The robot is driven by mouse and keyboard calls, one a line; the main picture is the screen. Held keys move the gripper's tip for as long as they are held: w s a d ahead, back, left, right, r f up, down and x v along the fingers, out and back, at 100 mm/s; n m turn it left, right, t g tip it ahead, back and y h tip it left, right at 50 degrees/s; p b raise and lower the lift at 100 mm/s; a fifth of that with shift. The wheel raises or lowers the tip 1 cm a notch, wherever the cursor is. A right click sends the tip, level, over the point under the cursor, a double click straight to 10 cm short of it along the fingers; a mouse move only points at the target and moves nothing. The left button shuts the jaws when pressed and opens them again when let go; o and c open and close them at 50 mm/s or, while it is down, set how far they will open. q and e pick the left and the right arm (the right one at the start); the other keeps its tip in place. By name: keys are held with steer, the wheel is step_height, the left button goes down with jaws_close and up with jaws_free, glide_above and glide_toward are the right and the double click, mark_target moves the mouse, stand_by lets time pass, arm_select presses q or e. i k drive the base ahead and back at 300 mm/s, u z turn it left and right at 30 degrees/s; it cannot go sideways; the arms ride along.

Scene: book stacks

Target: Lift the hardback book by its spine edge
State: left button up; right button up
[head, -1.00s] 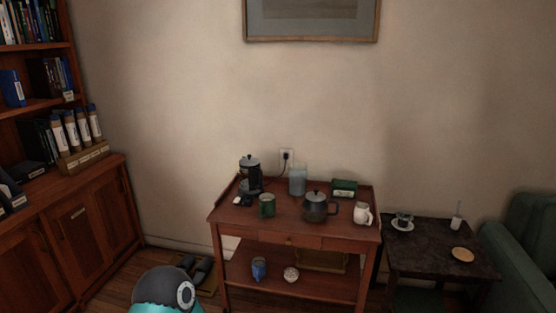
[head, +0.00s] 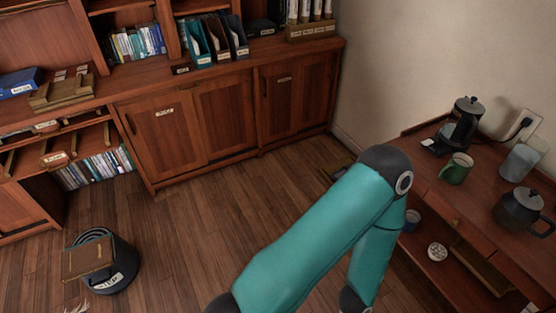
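A flat brown thing that looks like a closed hardback book (head: 88,258) lies on top of a dark round bin (head: 122,262) on the floor at the lower left. A blue book (head: 20,82) lies flat on the cabinet counter at the far left. I cannot tell which of the two the task means. A teal arm of mine rises from the bottom and bends in the middle right. Neither of my grippers is in view.
A wooden cabinet (head: 225,110) with shelved books and magazine files (head: 195,42) runs along the back. A tea table (head: 480,210) with a green mug (head: 456,168), a teapot (head: 520,210) and a coffee press (head: 464,125) stands at the right. The wooden floor (head: 200,225) between is mostly clear.

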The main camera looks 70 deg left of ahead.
mark_target(78, 262)
steer(key=z, duration=2.1)
steer(key=i, duration=0.1)
steer(key=u, duration=3.25)
steer(key=i, duration=0.2)
steer(key=u, duration=2.25)
steer(key=k, duration=0.5)
steer(key=u, duration=0.35)
steer(key=i, duration=1.55)
steer(key=z, duration=0.3)
